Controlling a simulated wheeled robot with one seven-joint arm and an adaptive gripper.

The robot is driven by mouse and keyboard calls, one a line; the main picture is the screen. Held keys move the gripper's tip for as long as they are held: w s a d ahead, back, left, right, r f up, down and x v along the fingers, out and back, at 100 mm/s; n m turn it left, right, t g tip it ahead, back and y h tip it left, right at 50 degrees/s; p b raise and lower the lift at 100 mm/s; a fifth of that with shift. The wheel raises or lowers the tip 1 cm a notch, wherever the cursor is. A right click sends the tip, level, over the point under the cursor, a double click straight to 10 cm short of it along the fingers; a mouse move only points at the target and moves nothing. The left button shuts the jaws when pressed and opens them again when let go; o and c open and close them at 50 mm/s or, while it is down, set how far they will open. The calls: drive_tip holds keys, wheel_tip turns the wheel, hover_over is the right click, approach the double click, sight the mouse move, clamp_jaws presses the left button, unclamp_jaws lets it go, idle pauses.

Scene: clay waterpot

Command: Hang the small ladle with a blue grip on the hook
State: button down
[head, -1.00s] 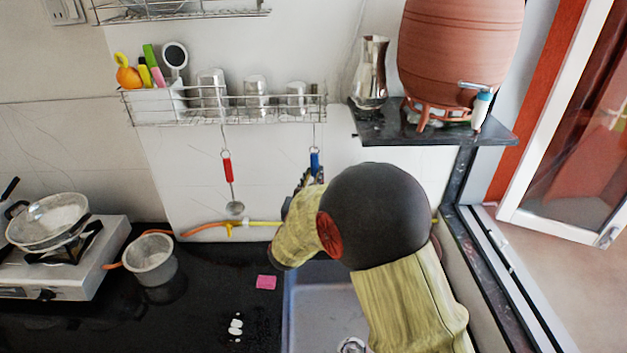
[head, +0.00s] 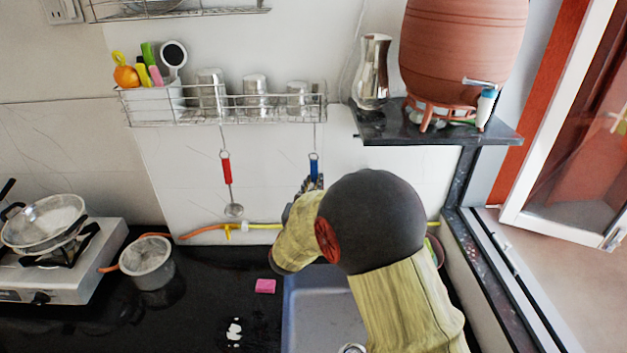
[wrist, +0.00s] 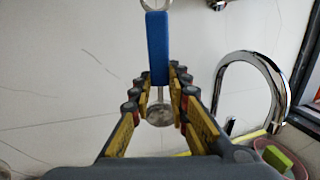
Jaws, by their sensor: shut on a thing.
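The small ladle's blue grip (head: 314,168) stands upright below the right part of the wire rack, with a metal ring at its top. A thin hook (head: 314,137) hangs from the rack down to that ring; whether the ring is on it I cannot tell. My gripper (wrist: 162,82) is shut on the ladle around the lower grip and thin stem. In the wrist view the blue grip (wrist: 157,45) rises beyond the fingertips, and the round bowl (wrist: 160,115) shows between the fingers. In the head view my arm hides the ladle's lower part.
A ladle with a red grip (head: 226,172) hangs to the left from the same wire rack (head: 230,120). A black shelf (head: 430,133) with a clay pot (head: 462,50) is at right. A curved chrome tap (wrist: 285,75) stands right of my gripper. Wall between the ladles is clear.

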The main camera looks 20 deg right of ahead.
drive_tip(key=shift+r, duration=0.45)
drive_tip(key=c, duration=2.1)
unclamp_jaws()
drive_tip(key=shift+s+a+r, duration=0.1)
drive_tip(key=shift+r, duration=0.05)
drive_tip(key=shift+c, duration=0.2)
drive_tip(key=shift+o, duration=2.5)
